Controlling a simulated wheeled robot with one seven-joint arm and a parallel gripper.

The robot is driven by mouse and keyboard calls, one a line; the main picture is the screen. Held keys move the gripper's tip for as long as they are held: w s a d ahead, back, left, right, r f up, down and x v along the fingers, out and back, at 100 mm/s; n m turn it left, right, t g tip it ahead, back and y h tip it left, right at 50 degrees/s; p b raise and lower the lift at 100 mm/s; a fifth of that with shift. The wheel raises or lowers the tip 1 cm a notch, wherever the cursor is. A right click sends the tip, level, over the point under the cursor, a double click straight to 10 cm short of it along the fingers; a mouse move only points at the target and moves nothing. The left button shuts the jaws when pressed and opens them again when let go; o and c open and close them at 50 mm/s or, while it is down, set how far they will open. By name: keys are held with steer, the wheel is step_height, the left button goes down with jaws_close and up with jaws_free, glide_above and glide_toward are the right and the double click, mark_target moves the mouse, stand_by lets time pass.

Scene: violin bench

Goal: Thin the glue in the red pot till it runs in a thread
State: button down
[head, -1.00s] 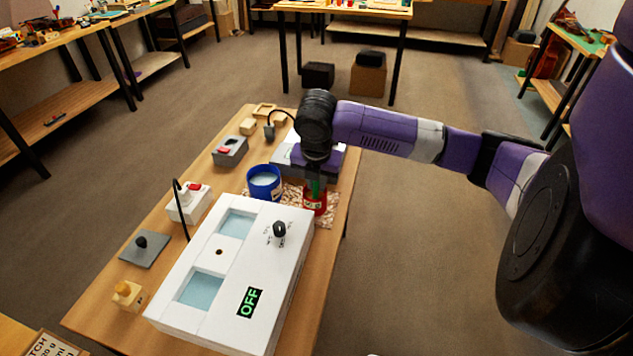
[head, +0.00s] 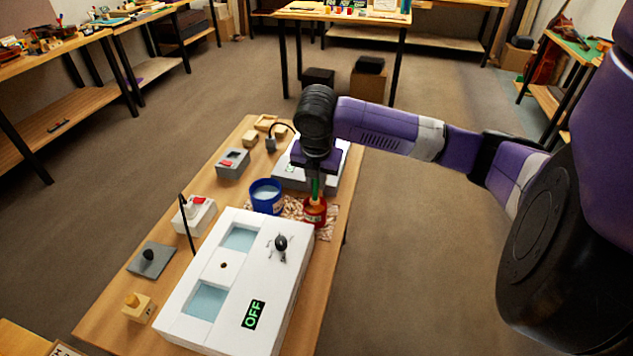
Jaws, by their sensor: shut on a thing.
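The red pot (head: 315,214) stands on a speckled mat (head: 293,207) on the bench, behind the right end of the white box. My gripper (head: 316,176) is right above the pot, pointing down. It is shut on a thin green thing (head: 315,187), upright, whose lower end goes down to the pot's mouth. The glue is too small and hidden to judge. A blue pot (head: 266,207) with pale blue contents stands just left of the red pot. The white box (head: 224,326) has two pale blue wells, a black knob (head: 281,242) and a display reading OFF (head: 253,314).
A grey device (head: 341,165) lies behind my gripper. A white switch box (head: 198,214), a grey box with a red switch (head: 233,163), a grey plate with a black knob (head: 151,260) and a wooden block (head: 138,307) line the left side. The floor right of the bench is clear.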

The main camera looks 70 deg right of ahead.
steer(key=shift+r+p, duration=2.35)
steer(key=shift+r, duration=1.1)
steer(key=shift+f, duration=0.15)
